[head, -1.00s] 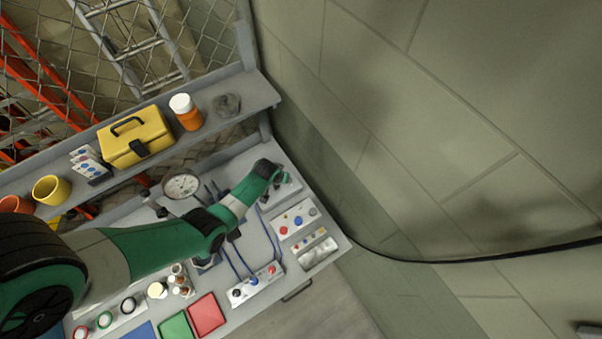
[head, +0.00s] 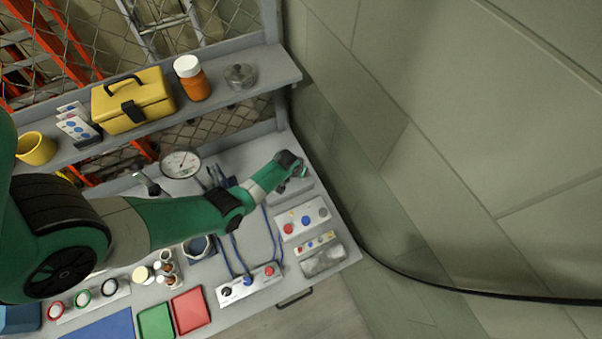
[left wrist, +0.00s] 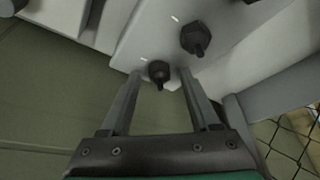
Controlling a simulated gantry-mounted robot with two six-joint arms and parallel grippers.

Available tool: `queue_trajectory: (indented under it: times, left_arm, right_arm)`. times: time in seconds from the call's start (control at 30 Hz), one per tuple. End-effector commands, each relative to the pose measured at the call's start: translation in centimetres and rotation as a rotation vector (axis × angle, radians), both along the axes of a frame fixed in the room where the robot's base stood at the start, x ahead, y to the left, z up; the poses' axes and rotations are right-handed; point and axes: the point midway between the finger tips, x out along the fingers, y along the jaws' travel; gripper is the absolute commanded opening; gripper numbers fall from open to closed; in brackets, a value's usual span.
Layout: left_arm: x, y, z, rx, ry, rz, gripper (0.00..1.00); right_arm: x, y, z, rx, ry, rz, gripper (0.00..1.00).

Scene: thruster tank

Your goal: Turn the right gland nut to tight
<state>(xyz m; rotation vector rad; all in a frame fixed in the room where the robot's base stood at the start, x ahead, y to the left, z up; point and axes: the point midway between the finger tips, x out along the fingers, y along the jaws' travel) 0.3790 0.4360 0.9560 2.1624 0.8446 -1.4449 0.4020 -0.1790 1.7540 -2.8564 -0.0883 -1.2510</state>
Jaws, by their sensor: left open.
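In the left wrist view two black gland nuts with short stems stand on a light grey panel (left wrist: 165,25). One gland nut (left wrist: 159,72) is between the fingertips of my left gripper (left wrist: 160,78); the other gland nut (left wrist: 195,38) is beyond the fingers, up and right. The nut between the fingers is the one nearer the green wall side. Each has a short white mark near it. My left gripper is open, with visible gaps beside the nut. In the head view my left gripper (head: 297,170) is at the bench's back right corner, hiding the nuts. My right gripper is not in view.
The bench holds a panel with coloured knobs (head: 302,219), a cabled box (head: 248,284), red (head: 188,310) and green trays (head: 156,322), and a gauge (head: 181,163). Above is a shelf with a yellow toolbox (head: 131,100) and an orange bottle (head: 192,79). A wall (head: 450,150) stands close on the right.

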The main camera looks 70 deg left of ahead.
Motion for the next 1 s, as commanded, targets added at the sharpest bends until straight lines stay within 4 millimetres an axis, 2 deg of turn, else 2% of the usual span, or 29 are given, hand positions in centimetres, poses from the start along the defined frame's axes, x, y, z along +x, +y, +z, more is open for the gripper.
queue_trajectory:
  times: [0.13, 0.4, 0.5, 1.0]
  left_arm:
    - [0.0, 0.0, 0.14, 0.0, 0.0, 0.0, 0.62]
    - [0.0, -0.01, 0.14, 0.0, 0.0, 0.0, 0.14]
    - [0.0, -0.01, 0.14, 0.0, 0.0, 0.0, 0.0]
    - [-0.05, 0.05, 0.13, 0.0, 0.0, -0.064, 0.0]
  right_arm:
    - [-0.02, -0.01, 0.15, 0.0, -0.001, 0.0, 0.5]
    - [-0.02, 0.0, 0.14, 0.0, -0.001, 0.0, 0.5]
    - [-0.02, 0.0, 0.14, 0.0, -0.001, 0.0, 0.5]
    - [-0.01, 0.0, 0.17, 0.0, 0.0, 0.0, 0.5]
